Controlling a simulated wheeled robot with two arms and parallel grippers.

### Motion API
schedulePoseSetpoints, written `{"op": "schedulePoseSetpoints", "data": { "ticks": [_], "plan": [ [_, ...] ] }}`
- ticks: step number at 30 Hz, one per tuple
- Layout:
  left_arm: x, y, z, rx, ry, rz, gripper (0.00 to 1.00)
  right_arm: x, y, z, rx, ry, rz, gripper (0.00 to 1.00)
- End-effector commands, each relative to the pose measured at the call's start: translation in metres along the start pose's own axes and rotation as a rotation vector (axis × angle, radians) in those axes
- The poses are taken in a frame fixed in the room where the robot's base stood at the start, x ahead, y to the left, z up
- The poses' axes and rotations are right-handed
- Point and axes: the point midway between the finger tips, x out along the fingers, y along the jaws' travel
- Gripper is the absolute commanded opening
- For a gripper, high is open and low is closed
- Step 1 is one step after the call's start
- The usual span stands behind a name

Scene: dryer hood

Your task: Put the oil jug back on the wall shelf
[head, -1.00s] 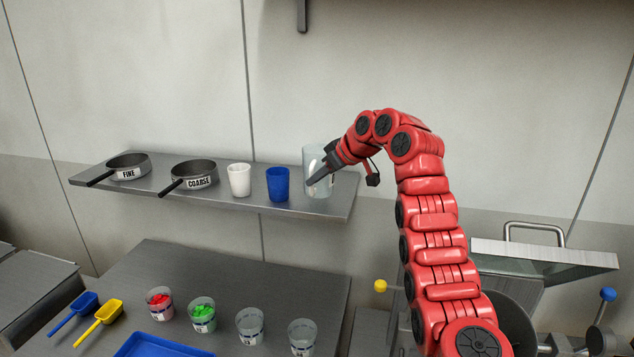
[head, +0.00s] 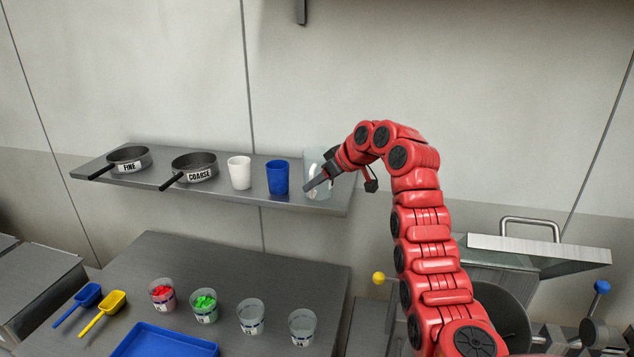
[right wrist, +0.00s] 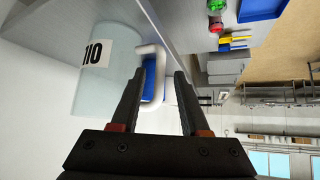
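The oil jug (head: 318,165) is a clear cylinder with a white handle. It stands upright at the right end of the wall shelf (head: 225,192), right of the blue cup. In the right wrist view the picture is upside down; the jug (right wrist: 100,80) shows its OIL label and the white handle (right wrist: 154,75). My right gripper (head: 318,183) is at the handle side of the jug. Its two fingers (right wrist: 158,75) are spread apart, with the handle showing between them and clear space around it. My left gripper is out of view.
The shelf also holds a blue cup (head: 277,178), a white cup (head: 239,173) and two pans marked COARSE (head: 195,168) and FINE (head: 129,160). Below, a table (head: 190,262) carries several small tubs, scoops and a blue tray (head: 165,343). A metal machine (head: 540,250) stands at the right.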

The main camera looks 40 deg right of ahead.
Motion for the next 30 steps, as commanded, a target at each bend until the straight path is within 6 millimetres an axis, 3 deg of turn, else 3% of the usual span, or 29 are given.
{"op": "schedulePoseSetpoints", "data": {
  "ticks": [7,9,21,30],
  "plan": [
    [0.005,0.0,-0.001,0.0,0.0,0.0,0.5,-0.004,0.0,-0.004,0.0,0.0,0.0,0.45],
    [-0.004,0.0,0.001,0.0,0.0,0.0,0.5,-0.007,0.0,-0.001,-0.002,0.001,0.002,0.45],
    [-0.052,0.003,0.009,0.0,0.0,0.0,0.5,-0.092,0.0,0.0,-0.003,0.001,0.003,0.45],
    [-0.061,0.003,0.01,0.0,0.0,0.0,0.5,-0.121,0.0,-0.002,0.0,0.002,0.0,0.45]
  ]
}}
